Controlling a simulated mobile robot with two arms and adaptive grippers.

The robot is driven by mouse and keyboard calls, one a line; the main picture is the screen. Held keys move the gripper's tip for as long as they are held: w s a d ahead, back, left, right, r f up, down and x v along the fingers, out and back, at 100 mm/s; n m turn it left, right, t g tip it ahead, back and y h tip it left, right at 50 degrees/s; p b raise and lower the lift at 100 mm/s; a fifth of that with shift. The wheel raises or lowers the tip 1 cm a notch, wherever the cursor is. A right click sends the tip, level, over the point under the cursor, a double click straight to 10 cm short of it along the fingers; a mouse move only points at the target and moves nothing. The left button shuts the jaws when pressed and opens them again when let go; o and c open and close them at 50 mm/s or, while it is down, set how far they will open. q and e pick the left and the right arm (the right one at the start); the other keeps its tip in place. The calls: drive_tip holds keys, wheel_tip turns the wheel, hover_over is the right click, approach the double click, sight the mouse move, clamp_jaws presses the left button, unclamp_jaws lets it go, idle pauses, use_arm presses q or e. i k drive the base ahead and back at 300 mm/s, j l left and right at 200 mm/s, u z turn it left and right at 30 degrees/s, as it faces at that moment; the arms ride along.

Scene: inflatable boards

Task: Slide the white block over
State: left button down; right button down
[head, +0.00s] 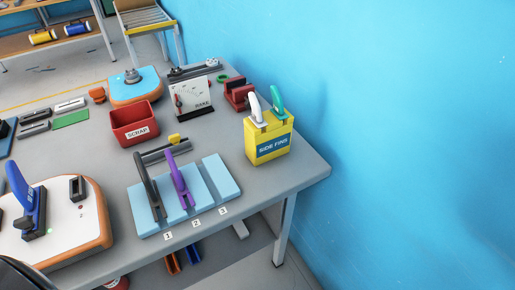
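I cannot tell for sure which thing is the white block. The nearest match is a small pale bar (70,104) lying flat at the back left of the grey table (95,165), beside darker grey bars (34,121) and a green flat piece (71,119). A white piece (254,106) also stands upright in the yellow "SIDE FINS" box (268,140), next to a green one (278,103). Neither gripper shows in the head view. A dark curved shape at the bottom left corner is cut off, and I cannot tell what it is.
A light blue rack (222,178) marked 1, 2, 3 holds a black piece (153,191) and a purple piece (179,182); slot 3 looks empty. A white, orange-edged board (63,222) carries a blue upright (26,200). A red "SCRAP" bin (135,124) stands behind. A blue wall borders the right.

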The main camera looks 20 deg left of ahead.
sight(240, 229)
drive_tip(key=u, duration=0.75)
